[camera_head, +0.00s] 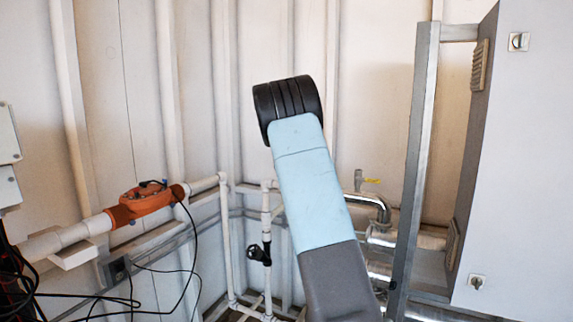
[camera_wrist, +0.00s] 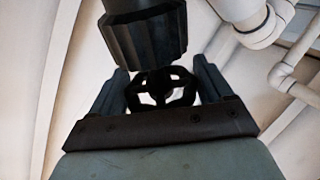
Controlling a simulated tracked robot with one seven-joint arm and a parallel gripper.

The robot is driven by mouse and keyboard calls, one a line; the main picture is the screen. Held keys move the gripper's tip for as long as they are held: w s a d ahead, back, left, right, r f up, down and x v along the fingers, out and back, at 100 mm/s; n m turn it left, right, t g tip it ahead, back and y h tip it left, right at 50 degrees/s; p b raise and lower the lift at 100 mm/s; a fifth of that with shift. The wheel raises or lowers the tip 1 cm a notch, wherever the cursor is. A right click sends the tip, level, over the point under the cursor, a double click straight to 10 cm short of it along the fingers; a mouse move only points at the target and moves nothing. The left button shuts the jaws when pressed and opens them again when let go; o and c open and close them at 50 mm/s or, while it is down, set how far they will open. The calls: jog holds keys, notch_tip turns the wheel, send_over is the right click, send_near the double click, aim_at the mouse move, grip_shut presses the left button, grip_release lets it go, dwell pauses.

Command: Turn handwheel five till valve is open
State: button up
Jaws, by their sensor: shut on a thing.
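In the wrist view, a small black spoked handwheel (camera_wrist: 162,92) sits between the two fingers of my gripper (camera_wrist: 162,95). My gripper is shut on it, one finger at each side of the rim. I cannot read any number on the wheel. In the head view my arm covers the middle, and my gripper does not show. A black handwheel (camera_head: 258,254) on a white vertical pipe shows left of my arm; I cannot tell whether it is the same wheel.
White pipes (camera_wrist: 255,25) run close by at the upper right in the wrist view. In the head view an orange pipe fitting (camera_head: 145,202) with loose black cables is at the left. A grey metal frame (camera_head: 418,150) and a grey cabinet (camera_head: 520,150) stand at the right.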

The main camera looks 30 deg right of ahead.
jog(key=shift+f+n+g+y, duration=0.1)
jog(key=shift+n+g+y, duration=0.4)
jog(key=shift+y, duration=1.1)
jog(key=shift+f+n+g+y, duration=0.15)
jog(key=shift+n+y, duration=0.55)
jog(key=shift+y, duration=0.9)
jog(key=shift+r+g+y, duration=0.1)
jog(key=shift+g+y, duration=0.25)
jog(key=shift+y, duration=0.35)
jog(key=shift+a+n+g+y, duration=0.15)
jog(key=shift+n+g+y, duration=0.35)
jog(key=shift+y, duration=0.45)
jog(key=shift+a+n+g+y, duration=0.1)
jog(key=shift+n+g+y, duration=0.4)
jog(key=shift+y, duration=0.45)
jog(key=o, duration=0.9)
jog(key=shift+o, duration=0.3)
jog(key=shift+d, duration=0.1)
jog(key=shift+s+d+r, duration=0.15)
jog(key=shift+s+r, duration=0.1)
jog(key=v, duration=1.2)
jog(key=shift+s+d+r, duration=0.2)
jog(key=shift+s+r, duration=0.05)
